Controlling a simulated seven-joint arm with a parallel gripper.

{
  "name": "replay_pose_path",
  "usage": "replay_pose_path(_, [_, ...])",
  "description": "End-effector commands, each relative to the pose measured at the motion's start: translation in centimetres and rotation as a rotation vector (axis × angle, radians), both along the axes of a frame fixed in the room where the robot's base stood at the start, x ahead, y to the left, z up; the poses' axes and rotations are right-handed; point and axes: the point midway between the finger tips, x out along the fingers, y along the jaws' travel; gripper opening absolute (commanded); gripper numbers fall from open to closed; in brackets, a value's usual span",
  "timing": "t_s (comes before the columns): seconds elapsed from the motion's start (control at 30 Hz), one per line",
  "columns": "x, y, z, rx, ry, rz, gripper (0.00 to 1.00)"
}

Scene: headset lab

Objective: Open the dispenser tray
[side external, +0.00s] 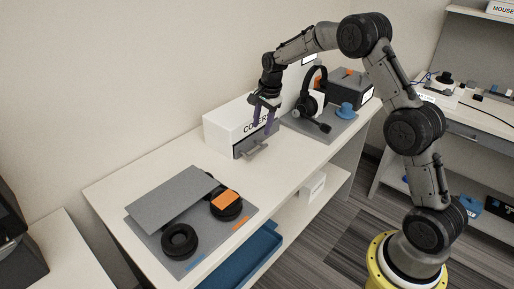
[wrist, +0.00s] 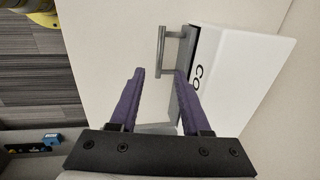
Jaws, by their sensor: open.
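The dispenser is a white box (side external: 226,125) with black lettering, partly covered by my gripper in the side view. It also shows in the wrist view (wrist: 240,78). Its grey tray front (wrist: 188,50) sits at the box's front face, with a thin dark gap beside it. A grey bar handle (wrist: 162,48) stands out from the tray front; it also shows in the side view (side external: 256,150). My gripper (side external: 263,128) has purple fingers, open and empty, pointing down in front of the box. In the wrist view my fingertips (wrist: 159,72) appear just short of the handle; contact cannot be told.
A grey mat (side external: 185,264) with ear pads and a grey panel (side external: 172,200) lies at the front left. A black headset (side external: 307,100) on a stand and a blue piece (side external: 345,110) are right of the dispenser. The tabletop between mat and dispenser is clear.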

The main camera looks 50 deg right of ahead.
Motion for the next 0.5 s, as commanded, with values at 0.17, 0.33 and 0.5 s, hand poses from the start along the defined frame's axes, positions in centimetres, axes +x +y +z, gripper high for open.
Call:
replay_pose_path(0.17, [0.6, 0.1, -3.7, 0.002, 0.004, 0.0, 0.47])
replay_pose_path(0.33, [1.3, 0.1, -6.8, 0.001, 0.003, 0.001, 0.47])
replay_pose_path(0.5, [1.8, 0.1, -9.1, 0.001, 0.001, 0.002, 0.47])
